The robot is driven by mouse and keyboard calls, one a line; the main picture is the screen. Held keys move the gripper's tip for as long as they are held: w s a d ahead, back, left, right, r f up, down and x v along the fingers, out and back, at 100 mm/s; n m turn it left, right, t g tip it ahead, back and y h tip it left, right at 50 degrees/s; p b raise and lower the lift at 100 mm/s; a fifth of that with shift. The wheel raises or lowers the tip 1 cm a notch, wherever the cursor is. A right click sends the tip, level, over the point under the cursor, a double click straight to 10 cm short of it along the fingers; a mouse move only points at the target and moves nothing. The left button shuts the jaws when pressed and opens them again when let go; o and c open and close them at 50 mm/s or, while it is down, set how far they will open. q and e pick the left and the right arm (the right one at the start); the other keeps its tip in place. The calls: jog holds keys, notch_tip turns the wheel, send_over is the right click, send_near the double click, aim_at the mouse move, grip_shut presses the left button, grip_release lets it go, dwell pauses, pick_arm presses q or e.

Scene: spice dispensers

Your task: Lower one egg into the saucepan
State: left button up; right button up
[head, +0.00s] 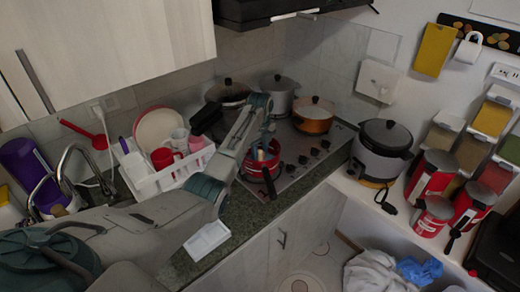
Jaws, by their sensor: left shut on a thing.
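A red saucepan (270,172) sits on the near left part of the hob, partly covered by my left arm. My left gripper (262,152) points down over the saucepan's opening. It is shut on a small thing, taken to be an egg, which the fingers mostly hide. I cannot tell whether the egg touches the pan. A small white tray (207,241) lies on the counter edge in front of the arm; no egg is clear in it. My right gripper is not in view.
A black-lidded pot (228,93), a silver pot (279,95) and an orange pot (313,115) stand at the back of the hob. A white dish rack (165,175) is left of my arm. A rice cooker (381,150) and red canisters (432,173) stand right.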

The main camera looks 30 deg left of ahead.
pick_arm(q)
jog(key=shift+f, duration=0.65)
dwell(0.3)
jog(key=o, duration=1.1)
jog(key=shift+c, duration=0.2)
jog(key=shift+r+b, duration=0.1)
jog(key=shift+b, duration=0.2)
